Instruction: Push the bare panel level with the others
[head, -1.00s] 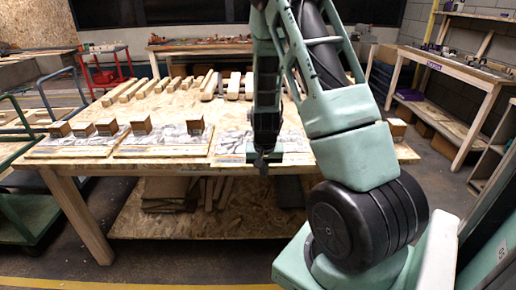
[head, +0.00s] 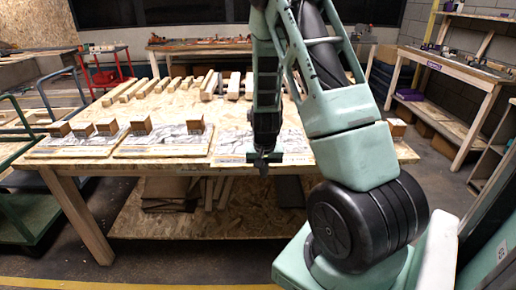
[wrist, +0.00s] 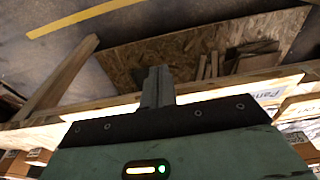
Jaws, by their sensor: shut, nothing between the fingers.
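The bare panel (head: 231,144) lies on the workbench in the head view, right of the middle panel. Its visible left part is pale, marbled and without blocks; my arm hides much of the rest. The left panel (head: 48,150) carries three wooden blocks and the middle panel (head: 160,150) carries two. My gripper (head: 264,169) is shut and empty, pointing down by the bench's front edge near the bare panel. In the wrist view its closed fingers (wrist: 157,86) are in front of a pale edge. I cannot tell whether they touch the panel.
Several loose wooden strips (head: 162,85) lie toward the back of the workbench (head: 190,164). Another block (head: 397,128) stands near the right end, beyond my arm. Boards (head: 165,190) are stacked on the lower shelf. A green cart (head: 25,215) stands at the left.

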